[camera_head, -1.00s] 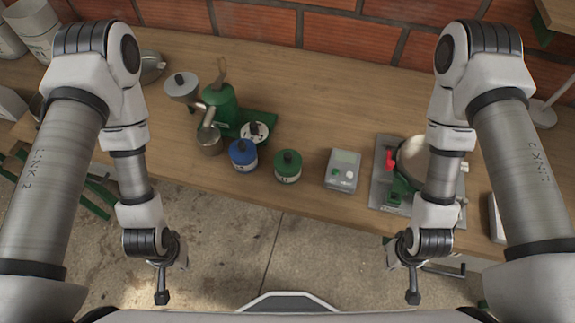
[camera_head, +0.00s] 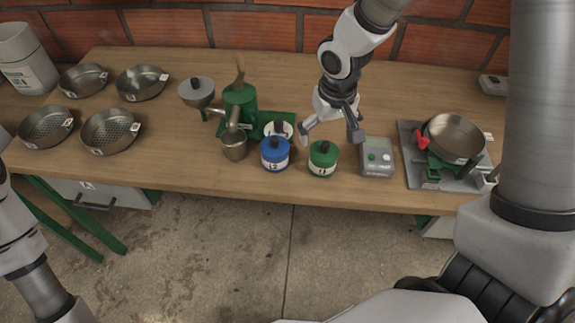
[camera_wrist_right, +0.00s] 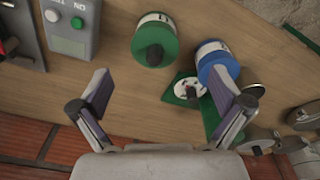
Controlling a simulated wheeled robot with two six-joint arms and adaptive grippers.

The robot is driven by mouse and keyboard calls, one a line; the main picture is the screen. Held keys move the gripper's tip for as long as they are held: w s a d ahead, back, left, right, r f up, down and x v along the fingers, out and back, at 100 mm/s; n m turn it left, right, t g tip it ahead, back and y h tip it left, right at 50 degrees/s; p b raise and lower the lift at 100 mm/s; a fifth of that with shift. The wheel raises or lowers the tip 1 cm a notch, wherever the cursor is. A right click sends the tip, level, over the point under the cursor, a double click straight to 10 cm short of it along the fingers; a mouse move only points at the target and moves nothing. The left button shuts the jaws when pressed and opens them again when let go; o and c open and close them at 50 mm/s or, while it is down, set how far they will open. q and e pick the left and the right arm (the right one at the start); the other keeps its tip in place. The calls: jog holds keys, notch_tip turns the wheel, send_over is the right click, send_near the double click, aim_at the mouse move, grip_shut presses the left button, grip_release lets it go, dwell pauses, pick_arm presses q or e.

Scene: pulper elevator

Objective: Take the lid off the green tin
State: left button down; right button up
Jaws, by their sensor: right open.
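The green tin (camera_head: 322,167) stands upright near the front of the wooden table, with its green lid (camera_head: 318,154) and black knob on top. It also shows in the right wrist view (camera_wrist_right: 168,33), with the knob towards the camera. My right gripper (camera_head: 331,136) is open and empty, its two fingers spread wide behind and above the tin. In the right wrist view the fingers (camera_wrist_right: 163,98) are apart, and the tin lies beyond them, not touching. My left forearm shows at the lower left of the head view, but its gripper is out of view.
A green pulper (camera_head: 240,105) with a metal cup (camera_head: 234,147) is further left.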

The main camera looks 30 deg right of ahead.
aim_at(326, 145)
jog(key=shift+w+d+r+t, duration=0.15)
jog(key=shift+w+r+t, duration=0.15)
jog(key=shift+r, duration=0.25)
jog(key=shift+w+d+f, duration=0.1)
jog(key=shift+d+f, duration=0.3)
jog(key=shift+f, duration=0.2)
jog(key=shift+d+f, duration=0.4)
jog(key=shift+f, duration=0.2)
jog(key=f, duration=0.1)
jog(key=f+b, duration=0.1)
jog(key=f, duration=0.1)
jog(key=w+a+f, duration=0.1)
jog(key=f, duration=0.1)
jog(key=shift+d+f, duration=0.15)
jog(key=shift+d, duration=0.1)
jog(key=shift+a, duration=0.15)
jog(key=c, duration=1.1)
jog(key=shift+s, duration=0.2)
jog(key=shift+c, duration=1.4)
